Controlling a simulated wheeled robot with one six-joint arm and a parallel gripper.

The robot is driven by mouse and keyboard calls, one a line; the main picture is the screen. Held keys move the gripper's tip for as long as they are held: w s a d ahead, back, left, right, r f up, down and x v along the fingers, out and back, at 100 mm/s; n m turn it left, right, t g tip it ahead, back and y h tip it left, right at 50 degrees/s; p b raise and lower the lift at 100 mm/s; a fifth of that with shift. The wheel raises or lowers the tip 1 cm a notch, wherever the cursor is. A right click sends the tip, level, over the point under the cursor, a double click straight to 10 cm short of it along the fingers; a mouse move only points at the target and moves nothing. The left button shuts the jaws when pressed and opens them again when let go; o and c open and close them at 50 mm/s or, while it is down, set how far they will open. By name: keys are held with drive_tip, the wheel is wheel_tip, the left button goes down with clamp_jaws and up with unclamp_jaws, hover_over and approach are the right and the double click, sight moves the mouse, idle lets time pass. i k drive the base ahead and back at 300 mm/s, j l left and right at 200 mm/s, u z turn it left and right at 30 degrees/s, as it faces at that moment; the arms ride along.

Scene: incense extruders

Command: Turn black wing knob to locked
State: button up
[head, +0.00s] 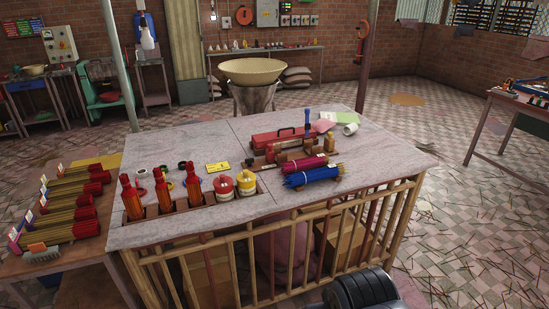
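I cannot make out a black wing knob anywhere in the head view; things at the back are too small to tell. A green machine (101,97) stands at the back left, and a control panel (60,43) with buttons hangs on the wall beside it. A dark cabinet with coloured parts (297,21) is on the back wall. My gripper's fingers do not show; only a dark rounded part of my own arm seems to show at the bottom edge.
Incense bundles (70,205) lie on a left table. A right table (497,112) holds small items. Tiled floor is open at right.

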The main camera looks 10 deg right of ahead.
sight(249, 161)
drive_tip(key=i+j, duration=0.15)
drive_tip(key=i, duration=0.4)
drive_tip(key=i+j, duration=0.15)
drive_tip(key=i, duration=0.35)
drive_tip(key=i+j+u, duration=0.1)
drive_tip(key=i, duration=0.45)
